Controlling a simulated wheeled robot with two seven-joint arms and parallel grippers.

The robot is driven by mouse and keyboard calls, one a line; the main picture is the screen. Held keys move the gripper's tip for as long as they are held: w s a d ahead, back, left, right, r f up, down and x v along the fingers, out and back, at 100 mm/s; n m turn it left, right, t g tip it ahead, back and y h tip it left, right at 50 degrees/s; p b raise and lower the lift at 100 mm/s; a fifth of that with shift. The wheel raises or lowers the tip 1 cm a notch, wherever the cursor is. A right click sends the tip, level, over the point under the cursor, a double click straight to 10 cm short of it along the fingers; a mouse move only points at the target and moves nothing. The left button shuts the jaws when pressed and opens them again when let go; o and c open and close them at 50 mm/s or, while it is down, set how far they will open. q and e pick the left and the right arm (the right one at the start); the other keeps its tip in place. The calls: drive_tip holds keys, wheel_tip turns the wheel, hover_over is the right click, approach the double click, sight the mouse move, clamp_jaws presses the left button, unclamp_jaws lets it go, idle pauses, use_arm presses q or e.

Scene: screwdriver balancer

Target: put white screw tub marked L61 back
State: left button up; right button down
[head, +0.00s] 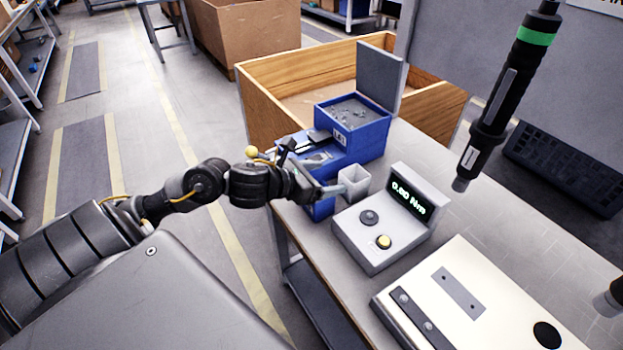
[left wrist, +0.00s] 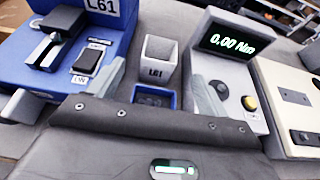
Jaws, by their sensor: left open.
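The white screw tub (head: 354,180) marked L61 is upright by the front of the blue screw feeder (head: 357,140). In the left wrist view the tub (left wrist: 157,58) is just beyond a small blue square pocket (left wrist: 155,97); I cannot tell whether its base touches anything. My left gripper (head: 338,189) is open beside the tub. In the left wrist view its two fingers (left wrist: 160,88) stand apart, left and right of the pocket, with the tub between or just past their tips. My right gripper is not in view.
A torque meter (head: 390,222) reading 0.00 Nm stands close right of the tub. A screwdriver (head: 497,105) hangs above the bench. A cream fixture plate (head: 478,305) lies nearer. A wooden-sided crate (head: 262,133) is behind the feeder.

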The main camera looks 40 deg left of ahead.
use_arm(q)
drive_tip(key=v, duration=0.4)
drive_tip(key=shift+s, duration=0.1)
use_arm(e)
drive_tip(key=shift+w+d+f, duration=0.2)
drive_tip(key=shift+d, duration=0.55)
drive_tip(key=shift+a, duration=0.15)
